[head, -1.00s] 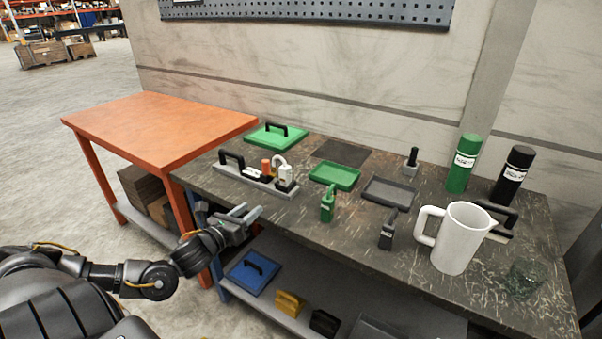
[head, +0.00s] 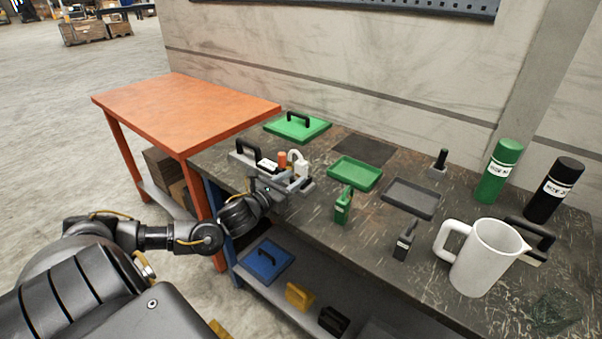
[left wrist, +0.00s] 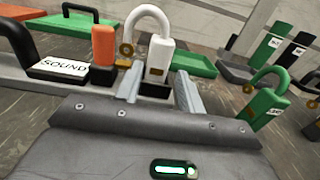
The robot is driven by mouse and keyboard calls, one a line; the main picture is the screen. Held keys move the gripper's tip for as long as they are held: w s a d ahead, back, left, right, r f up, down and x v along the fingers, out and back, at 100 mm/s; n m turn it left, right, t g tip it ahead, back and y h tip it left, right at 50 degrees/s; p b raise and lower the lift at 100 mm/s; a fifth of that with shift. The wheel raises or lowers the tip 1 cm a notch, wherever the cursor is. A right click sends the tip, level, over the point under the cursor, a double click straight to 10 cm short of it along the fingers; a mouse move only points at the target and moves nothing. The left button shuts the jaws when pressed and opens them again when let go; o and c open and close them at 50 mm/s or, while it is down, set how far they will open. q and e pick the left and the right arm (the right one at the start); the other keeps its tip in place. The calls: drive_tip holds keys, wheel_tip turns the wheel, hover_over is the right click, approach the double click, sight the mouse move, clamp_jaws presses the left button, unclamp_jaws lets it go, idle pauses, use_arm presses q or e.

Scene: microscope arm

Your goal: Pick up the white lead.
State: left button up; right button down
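The white lead (head: 300,168) is a white block with a looped white cable and a brass ring. It stands upright in a black socket on a grey board (head: 240,159); it also shows in the left wrist view (left wrist: 159,60). My left gripper (head: 287,180) is at the front edge of the board. In the left wrist view my left gripper (left wrist: 158,82) is open, one finger on each side of the white lead, with gaps visible. The green lead (head: 343,206) stands to the right, apart from it. My right gripper is not in view.
An orange block (left wrist: 104,46) stands close left of the white lead, beside a black handle and a SOUND label (left wrist: 63,67). A green tray (head: 355,172), grey tray (head: 412,197) and white mug (head: 485,256) are farther right on the dark bench.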

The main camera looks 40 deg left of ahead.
sight(298, 171)
use_arm(q)
drive_tip(key=shift+w, duration=0.1)
drive_tip(key=shift+w+r, duration=0.15)
drive_tip(key=shift+w, duration=0.1)
drive_tip(key=w, duration=0.1)
drive_tip(key=w+p, duration=0.1)
drive_tip(key=w, duration=0.1)
drive_tip(key=shift+w+a+r, duration=0.15)
drive_tip(key=shift+w+r, duration=0.1)
drive_tip(key=shift+w+f, duration=0.15)
drive_tip(key=shift+w, duration=0.5)
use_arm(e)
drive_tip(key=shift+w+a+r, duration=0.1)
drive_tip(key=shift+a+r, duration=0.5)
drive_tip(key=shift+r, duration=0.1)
use_arm(q)
drive_tip(key=shift+c, duration=0.2)
clamp_jaws()
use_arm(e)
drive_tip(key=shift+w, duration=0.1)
